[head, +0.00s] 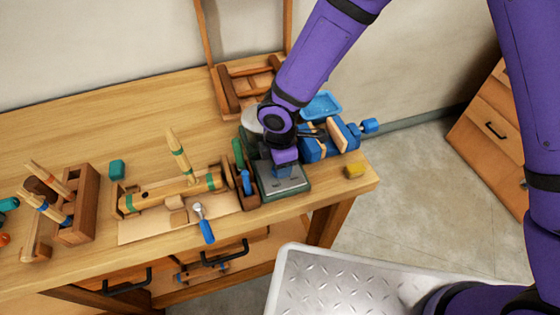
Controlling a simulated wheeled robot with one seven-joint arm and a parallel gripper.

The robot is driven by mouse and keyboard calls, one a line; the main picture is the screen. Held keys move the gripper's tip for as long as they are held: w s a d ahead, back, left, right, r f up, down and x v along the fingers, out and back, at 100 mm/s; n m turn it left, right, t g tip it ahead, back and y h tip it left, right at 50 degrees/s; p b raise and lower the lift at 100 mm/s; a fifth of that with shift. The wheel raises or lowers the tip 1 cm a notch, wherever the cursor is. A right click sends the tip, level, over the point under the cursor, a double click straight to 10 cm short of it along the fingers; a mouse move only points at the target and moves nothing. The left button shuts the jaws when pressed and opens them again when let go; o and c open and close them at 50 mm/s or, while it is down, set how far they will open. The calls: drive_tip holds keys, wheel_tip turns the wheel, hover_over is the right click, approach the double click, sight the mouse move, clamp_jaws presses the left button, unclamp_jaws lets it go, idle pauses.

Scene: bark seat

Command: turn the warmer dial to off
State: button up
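The warmer is most likely the dark green, flat-topped device (297,185) near the right end of the workbench. My gripper (284,171) points down over its top plate, close to it or touching it. A small blue part shows at the end of my gripper, and I cannot tell whether it is a finger or something on the device. The dial cannot be made out; my gripper and arm hide part of the warmer. Whether my fingers are open or shut is too small to see.
A blue vise (318,148) stands just behind and right of the warmer. A brown holder (246,194) with upright tools is close on its left. A blue-handled tool (205,226) lies at the front.

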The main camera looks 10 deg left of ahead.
idle(0.4)
drive_tip(key=o, duration=0.9)
wheel_tip(320, 180, up, 11)
drive_tip(key=shift+f, duration=0.1)
